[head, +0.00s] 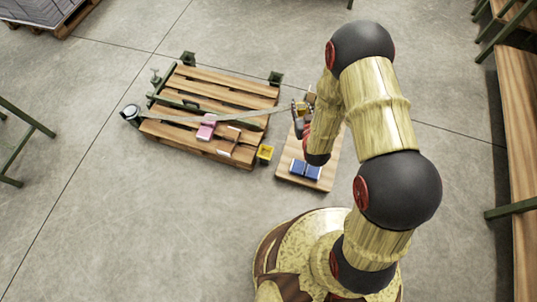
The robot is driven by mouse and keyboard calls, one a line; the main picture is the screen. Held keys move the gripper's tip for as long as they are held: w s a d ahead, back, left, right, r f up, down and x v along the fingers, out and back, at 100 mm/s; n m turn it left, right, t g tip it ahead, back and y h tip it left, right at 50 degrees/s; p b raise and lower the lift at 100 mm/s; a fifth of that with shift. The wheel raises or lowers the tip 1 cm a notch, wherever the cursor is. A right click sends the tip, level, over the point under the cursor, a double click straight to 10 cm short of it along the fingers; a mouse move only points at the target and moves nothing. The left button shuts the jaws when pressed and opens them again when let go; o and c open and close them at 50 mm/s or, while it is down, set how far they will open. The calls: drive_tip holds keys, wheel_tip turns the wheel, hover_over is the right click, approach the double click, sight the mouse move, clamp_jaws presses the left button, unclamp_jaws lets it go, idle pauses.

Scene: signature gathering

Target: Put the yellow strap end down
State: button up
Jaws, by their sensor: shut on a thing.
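A pale strap (222,117) runs from a dark round reel (130,113) at the left corner of the wooden pallet (228,88), across the pallet, to my gripper (299,108). My gripper is shut on the yellow strap end (311,97), beside the pallet's right side and near the far end of a small wooden board. The strap looks raised and fairly straight. The fingers and the held end are small here, and my arm hides part of that area.
A pink block (206,130), brown pieces (229,134) and a yellow piece (265,153) are at the pallet's near side. Blue blocks (305,169) lie on the small wooden board (326,150). Benches stand at right. Open floor lies left of the pallet.

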drive_tip(key=w+a+f+n+y, duration=0.1)
drive_tip(key=w+a+f, duration=0.1)
drive_tip(key=a+f, duration=0.6)
drive_tip(key=w+a+f+n+y, duration=0.1)
drive_tip(key=w+a+f, duration=0.25)
drive_tip(key=f, duration=0.95)
drive_tip(key=s+a+f+n+y, duration=0.1)
drive_tip(key=s+a+f, duration=0.2)
drive_tip(key=f, duration=0.4)
drive_tip(key=s+a+f+g+y, duration=0.1)
drive_tip(key=s+a+f, duration=0.2)
drive_tip(key=f, duration=0.4)
drive_tip(key=s+a+f+n+y, duration=0.1)
drive_tip(key=s+a+f, duration=0.25)
drive_tip(key=f, duration=0.35)
drive_tip(key=shift+w+d+f+b, duration=1.1)
drive_tip(key=shift+w+f+b, duration=0.35)
drive_tip(key=shift+w+f, duration=0.7)
drive_tip(key=shift+w+d+f+b, duration=1.15)
drive_tip(key=shift+w+f+b, duration=0.35)
drive_tip(key=shift+w+f, duration=0.55)
drive_tip(key=shift+w+d+f+b, duration=1.1)
drive_tip(key=shift+w+f+b, duration=0.35)
drive_tip(key=shift+w+f, duration=0.7)
drive_tip(key=shift+s+f, duration=0.25)
drive_tip(key=shift+f, duration=0.2)
drive_tip(key=o, duration=1.2)
